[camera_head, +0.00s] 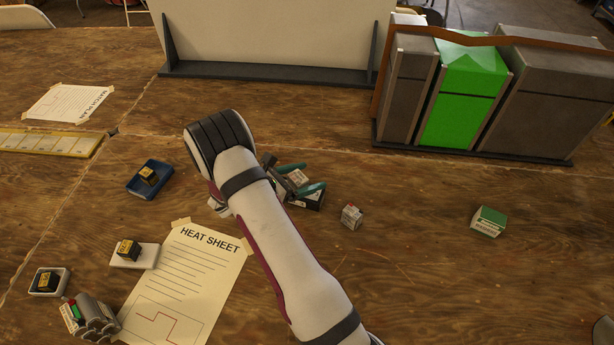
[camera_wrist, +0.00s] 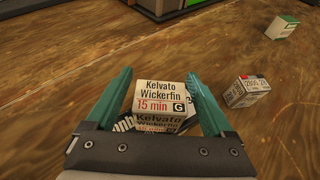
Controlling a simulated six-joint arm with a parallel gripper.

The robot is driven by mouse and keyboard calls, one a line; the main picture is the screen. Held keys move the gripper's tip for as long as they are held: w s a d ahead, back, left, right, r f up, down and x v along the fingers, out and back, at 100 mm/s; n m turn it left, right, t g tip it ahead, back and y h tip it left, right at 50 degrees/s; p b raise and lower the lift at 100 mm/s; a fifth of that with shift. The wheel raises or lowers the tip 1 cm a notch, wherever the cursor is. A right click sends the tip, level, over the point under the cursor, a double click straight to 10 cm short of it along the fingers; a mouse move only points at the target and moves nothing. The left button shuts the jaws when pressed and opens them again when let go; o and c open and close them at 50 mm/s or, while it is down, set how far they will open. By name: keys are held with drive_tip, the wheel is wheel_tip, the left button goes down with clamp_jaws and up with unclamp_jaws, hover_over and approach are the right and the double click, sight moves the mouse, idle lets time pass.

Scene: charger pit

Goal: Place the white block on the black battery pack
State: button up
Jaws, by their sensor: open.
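The white block (camera_wrist: 165,95) is printed "Kelvato Wickerfin 15 min G" and lies between my gripper's fingers in the wrist view. It appears to rest on the black battery pack (camera_wrist: 125,124), which shows beneath it with white lettering. In the head view the white block (camera_head: 298,177) and the black battery pack (camera_head: 312,200) are partly hidden by my arm and fingers. My gripper (camera_wrist: 165,92) is open, with one teal finger on each side of the block. A gap shows beside the fingers; contact is hard to tell.
A small white block (camera_head: 351,217) and a green-and-white box (camera_head: 488,222) stand to the right. Black-and-yellow items sit on a blue pad (camera_head: 137,188) and pale pads (camera_head: 122,259) at left, near the heat sheet (camera_head: 195,285). Grey-and-green bins (camera_head: 455,105) stand behind.

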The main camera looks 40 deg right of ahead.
drive_tip(key=v, duration=1.2)
drive_tip(key=s+a+r+m+g+y, duration=0.35)
drive_tip(key=s+r+m+y, duration=0.35)
drive_tip(key=s+r+m, duration=0.5)
drive_tip(key=s+a+r+m+t+y, duration=0.1)
drive_tip(key=s+a+m+t+y, duration=0.2)
drive_tip(key=s+a+m+y, duration=0.5)
drive_tip(key=s+a+m, duration=0.3)
drive_tip(key=s+a, duration=0.1)
drive_tip(key=s, duration=0.2)
drive_tip(key=shift+r+m, duration=0.15)
drive_tip(key=shift+m, duration=0.15)
